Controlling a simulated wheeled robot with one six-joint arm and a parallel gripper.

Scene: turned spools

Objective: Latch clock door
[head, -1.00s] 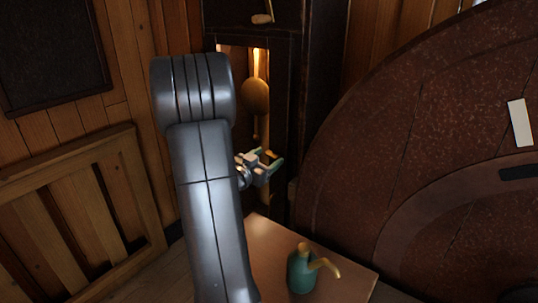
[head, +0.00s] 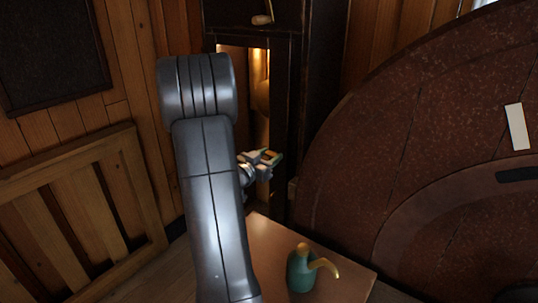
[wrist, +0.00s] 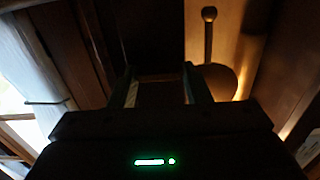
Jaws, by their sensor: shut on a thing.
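The tall dark clock (head: 310,80) stands at the back, top centre in the head view. Its lit case opening shows a brass pendulum (head: 260,97), which also appears in the wrist view (wrist: 219,80). My gripper (head: 268,159) is in front of the lower part of the opening, its jaws drawn close together. In the wrist view my gripper (wrist: 163,85) has a dark panel (wrist: 155,35) between its fingers, which looks like the clock door. The exact contact is too dark to see. A small pale piece (head: 262,19) sits on the clock front above the opening.
A small wooden table (head: 268,245) stands below my gripper, with a green and brass can (head: 302,270) on it. A large brown disc (head: 430,150) fills the right side. A slatted wooden frame (head: 75,215) leans at the left wall.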

